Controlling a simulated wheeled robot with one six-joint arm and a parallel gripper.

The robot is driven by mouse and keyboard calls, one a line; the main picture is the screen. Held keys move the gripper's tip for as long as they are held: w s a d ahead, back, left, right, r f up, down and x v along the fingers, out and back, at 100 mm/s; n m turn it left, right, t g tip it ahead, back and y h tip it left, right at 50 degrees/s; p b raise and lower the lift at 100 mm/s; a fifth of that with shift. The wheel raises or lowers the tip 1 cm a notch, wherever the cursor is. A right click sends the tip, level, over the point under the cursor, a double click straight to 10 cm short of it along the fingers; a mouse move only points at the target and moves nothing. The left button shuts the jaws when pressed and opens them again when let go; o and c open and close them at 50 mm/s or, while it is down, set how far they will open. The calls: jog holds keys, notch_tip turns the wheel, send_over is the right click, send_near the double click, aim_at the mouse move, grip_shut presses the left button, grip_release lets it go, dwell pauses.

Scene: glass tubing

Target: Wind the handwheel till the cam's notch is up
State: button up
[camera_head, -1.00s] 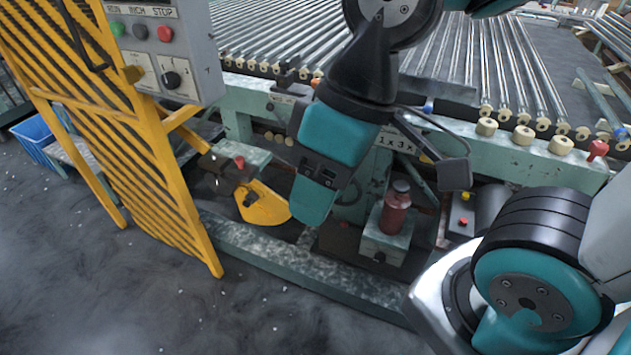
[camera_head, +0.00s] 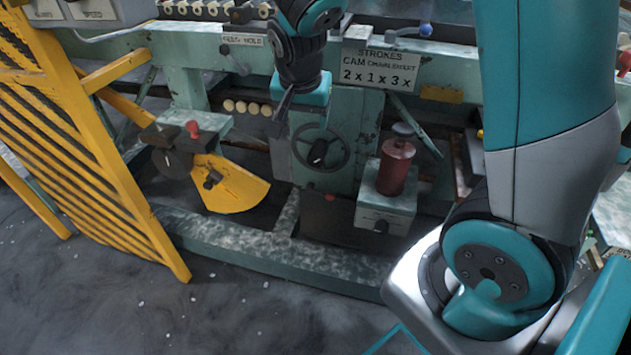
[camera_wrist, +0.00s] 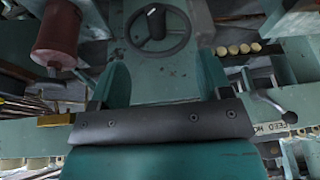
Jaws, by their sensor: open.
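The handwheel (camera_head: 341,167) is a dark spoked ring with a black handle at its middle. It is on the front of a green machine housing, below a sign reading "STROKES CAM 2x1x3x". In the wrist view its ring (camera_wrist: 184,42) shows at the top, beyond the fingertips. My gripper (camera_wrist: 162,72) is open and empty, its two teal fingers spread apart. In the head view my gripper (camera_head: 297,103) is just above and left of the wheel, apart from it. I cannot make out the cam or its notch for certain.
A red bottle (camera_head: 395,168) stands on a green box (camera_head: 386,207) right of the wheel. A yellow sector-shaped plate (camera_head: 232,188) and a dark disc (camera_head: 172,163) are at left. A yellow slatted guard (camera_head: 90,170) stands farther left. A lever (camera_head: 236,62) is above left.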

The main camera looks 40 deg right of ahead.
aim_at(314, 158)
jog(key=shift+m+h, duration=0.4)
jog(key=shift+m, duration=0.2)
jog(key=b+x, duration=0.1)
jog(key=x, duration=0.5)
jog(key=b+x, duration=0.2)
jog(key=x, duration=0.5)
jog(key=d+b+x, duration=0.1)
jog(key=x, duration=0.6)
jog(key=shift+w+r, duration=0.1)
jog(key=shift+w, duration=0.05)
jog(key=shift+r, duration=0.1)
jog(key=c, duration=1.3)
